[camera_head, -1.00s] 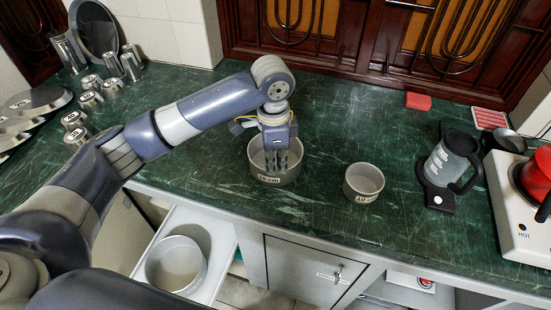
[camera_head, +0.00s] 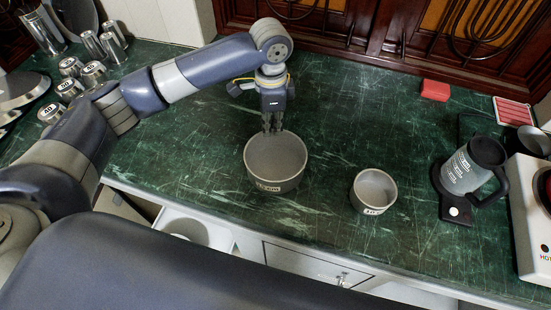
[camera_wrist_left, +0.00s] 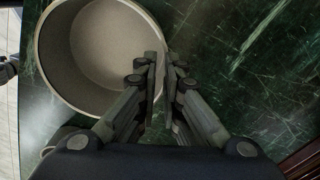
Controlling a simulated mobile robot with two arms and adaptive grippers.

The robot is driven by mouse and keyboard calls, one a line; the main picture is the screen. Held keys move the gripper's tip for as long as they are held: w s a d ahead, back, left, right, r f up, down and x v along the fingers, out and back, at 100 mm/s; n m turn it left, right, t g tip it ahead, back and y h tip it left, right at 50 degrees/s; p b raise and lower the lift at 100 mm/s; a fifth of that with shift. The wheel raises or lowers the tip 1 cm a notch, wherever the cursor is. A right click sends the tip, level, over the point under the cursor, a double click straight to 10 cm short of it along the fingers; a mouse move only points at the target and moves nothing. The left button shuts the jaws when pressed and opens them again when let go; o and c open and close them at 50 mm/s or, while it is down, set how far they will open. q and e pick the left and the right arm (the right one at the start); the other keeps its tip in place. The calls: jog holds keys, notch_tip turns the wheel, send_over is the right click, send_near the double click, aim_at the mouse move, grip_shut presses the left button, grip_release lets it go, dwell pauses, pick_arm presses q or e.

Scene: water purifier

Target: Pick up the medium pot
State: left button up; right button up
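The medium pot (camera_head: 276,163) is a round grey pot with a label on its front, standing on the green counter. My left gripper (camera_head: 272,128) points down at its far rim. In the left wrist view, the pot (camera_wrist_left: 95,50) fills the upper left, and the fingers (camera_wrist_left: 161,70) are close together with the pot's wall between them. They look shut on the rim. The pot looks upright and still on the counter.
A smaller grey pot (camera_head: 374,191) stands to the right. A black-handled mug (camera_head: 470,165) on a dark base and a white appliance (camera_head: 528,215) are farther right. Metal cups (camera_head: 93,73) stand at the left. An open drawer (camera_head: 212,232) below the counter holds another pot, mostly hidden.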

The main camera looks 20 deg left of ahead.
aim_at(272, 147)
pick_arm(q)
jog(key=shift+s+f, duration=0.15)
jog(key=shift+f, duration=0.3)
jog(key=shift+w+f, duration=0.2)
jog(key=shift+f, duration=2.9)
grip_shut()
jog(key=shift+r, duration=0.1)
